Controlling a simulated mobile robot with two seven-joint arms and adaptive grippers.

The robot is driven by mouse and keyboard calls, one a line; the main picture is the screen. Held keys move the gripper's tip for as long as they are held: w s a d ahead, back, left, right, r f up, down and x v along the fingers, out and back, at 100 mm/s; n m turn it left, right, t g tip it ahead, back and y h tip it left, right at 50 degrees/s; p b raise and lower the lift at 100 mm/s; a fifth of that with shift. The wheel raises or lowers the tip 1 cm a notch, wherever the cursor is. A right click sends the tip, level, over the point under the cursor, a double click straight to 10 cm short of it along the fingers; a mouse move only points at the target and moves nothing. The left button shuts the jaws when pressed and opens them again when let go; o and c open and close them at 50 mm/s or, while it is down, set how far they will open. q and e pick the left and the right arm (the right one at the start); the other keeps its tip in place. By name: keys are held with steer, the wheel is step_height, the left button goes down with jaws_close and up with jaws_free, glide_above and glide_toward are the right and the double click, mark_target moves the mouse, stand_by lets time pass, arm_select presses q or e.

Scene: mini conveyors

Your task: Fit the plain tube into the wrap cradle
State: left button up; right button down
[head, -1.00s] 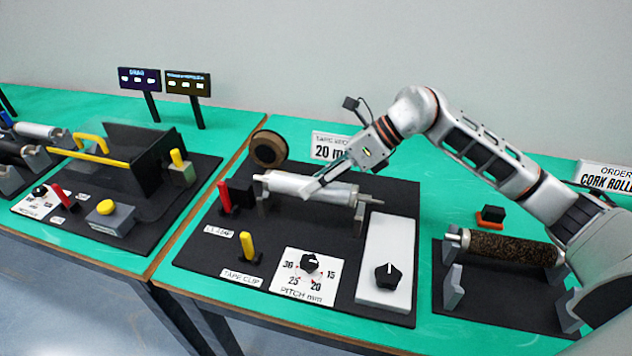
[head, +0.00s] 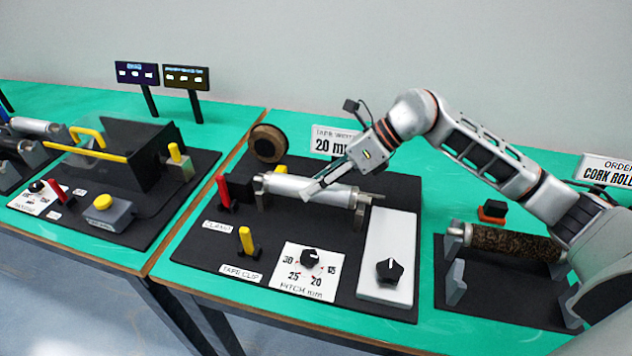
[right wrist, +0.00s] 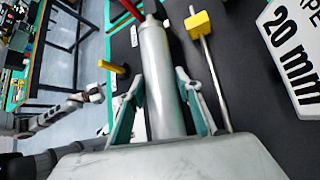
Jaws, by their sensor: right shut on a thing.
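The plain tube (head: 310,189) is a smooth silver-grey cylinder with thin shaft ends. I cannot tell whether both ends touch the posts. My right gripper (head: 316,191) reaches down from the right and is shut on the tube near its middle. In the right wrist view, its two fingers (right wrist: 163,112) lie on either side of the tube (right wrist: 160,75).
A red clamp lever (head: 223,190), yellow tape clip (head: 246,240), pitch dial (head: 310,258) and white knob panel (head: 390,240) surround the cradle. A brown tape roll (head: 268,143) stands behind it.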

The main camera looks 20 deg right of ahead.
steer(key=shift+f+b, duration=0.5)
steer(key=shift+f, duration=0.65)
steer(key=c, duration=1.3)
jaws_free()
steer(key=v, duration=1.2)
